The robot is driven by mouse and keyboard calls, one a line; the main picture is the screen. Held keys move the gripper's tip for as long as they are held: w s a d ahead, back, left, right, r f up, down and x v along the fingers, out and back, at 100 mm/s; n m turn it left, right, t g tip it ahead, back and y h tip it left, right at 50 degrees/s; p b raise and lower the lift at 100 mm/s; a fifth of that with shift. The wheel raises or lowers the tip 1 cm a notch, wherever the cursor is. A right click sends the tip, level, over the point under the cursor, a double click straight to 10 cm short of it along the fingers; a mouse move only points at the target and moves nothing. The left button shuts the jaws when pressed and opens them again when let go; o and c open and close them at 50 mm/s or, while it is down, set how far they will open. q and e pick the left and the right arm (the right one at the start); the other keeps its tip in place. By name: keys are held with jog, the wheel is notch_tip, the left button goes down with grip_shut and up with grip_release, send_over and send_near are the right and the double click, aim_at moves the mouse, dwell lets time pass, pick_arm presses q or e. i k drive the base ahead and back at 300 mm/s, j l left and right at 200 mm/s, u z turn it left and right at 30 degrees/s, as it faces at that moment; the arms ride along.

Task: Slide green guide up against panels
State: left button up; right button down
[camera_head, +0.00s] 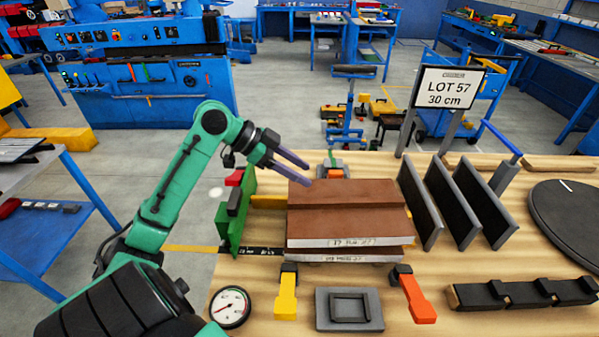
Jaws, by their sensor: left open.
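The green guide (236,212) stands upright at the left edge of the wooden table, with a dark block on its face. The brown panels (345,210) lie stacked to its right, with white labelled front edges; a gap separates guide and stack. My left gripper (306,172) is open and empty, its purple-grey fingers pointing right, above the back left of the stack and above and to the right of the guide. It does not appear to touch either. My right gripper does not show.
Grey upright dividers (455,205) stand right of the stack, below a LOT 57 sign (449,87). A yellow clamp (286,294), an orange clamp (416,297), a grey frame (349,309) and a dial gauge (230,306) lie in front. A black disc (570,215) is at right.

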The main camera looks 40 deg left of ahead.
aim_at(230, 219)
jog(key=k+j, duration=0.1)
jog(key=k, duration=0.4)
jog(key=k+j, duration=0.15)
jog(key=k, duration=0.35)
